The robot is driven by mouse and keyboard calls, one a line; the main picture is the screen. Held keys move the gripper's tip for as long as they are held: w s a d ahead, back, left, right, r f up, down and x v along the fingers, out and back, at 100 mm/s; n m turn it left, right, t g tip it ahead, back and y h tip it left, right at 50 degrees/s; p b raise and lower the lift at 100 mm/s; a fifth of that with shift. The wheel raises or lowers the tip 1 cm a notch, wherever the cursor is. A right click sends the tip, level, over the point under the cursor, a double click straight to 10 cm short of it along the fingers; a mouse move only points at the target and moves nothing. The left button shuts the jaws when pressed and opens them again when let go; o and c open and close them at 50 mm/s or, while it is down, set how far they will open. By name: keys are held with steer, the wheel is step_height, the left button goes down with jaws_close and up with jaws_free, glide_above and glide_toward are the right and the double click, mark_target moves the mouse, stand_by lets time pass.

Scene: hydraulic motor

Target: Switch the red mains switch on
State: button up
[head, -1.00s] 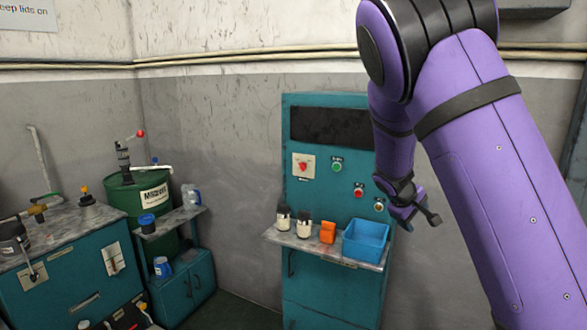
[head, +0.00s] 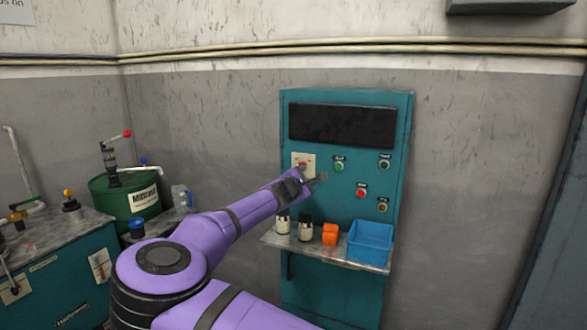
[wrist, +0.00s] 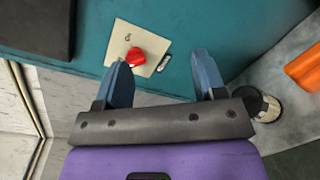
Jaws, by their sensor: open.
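The red mains switch (head: 301,165) sits on a pale square plate (head: 311,157) at the upper left of the teal cabinet's front. In the wrist view the red knob (wrist: 136,57) shows just beyond and to the right of the left fingertip, on its plate (wrist: 124,32). My gripper (head: 318,178) is in front of the cabinet, just below and right of the switch in the head view. In the wrist view my gripper (wrist: 163,64) is open with nothing between its fingers. I cannot tell whether the left finger touches the knob. The gripper partly hides the plate's lower part.
The teal cabinet (head: 340,210) also carries green, red and dark buttons. Its shelf (head: 275,238) below my gripper holds two jars (head: 305,230), an orange block (head: 330,235) and a blue bin (head: 370,243). A green drum (head: 120,200) and bench stand at the left.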

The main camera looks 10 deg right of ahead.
steer(key=n+t+y, duration=0.1)
steer(key=n+t, duration=0.1)
glide_toward(300, 165)
steer(key=x, duration=0.6)
steer(key=f+x, duration=0.1)
steer(key=x, duration=0.3)
steer(key=c, duration=0.9)
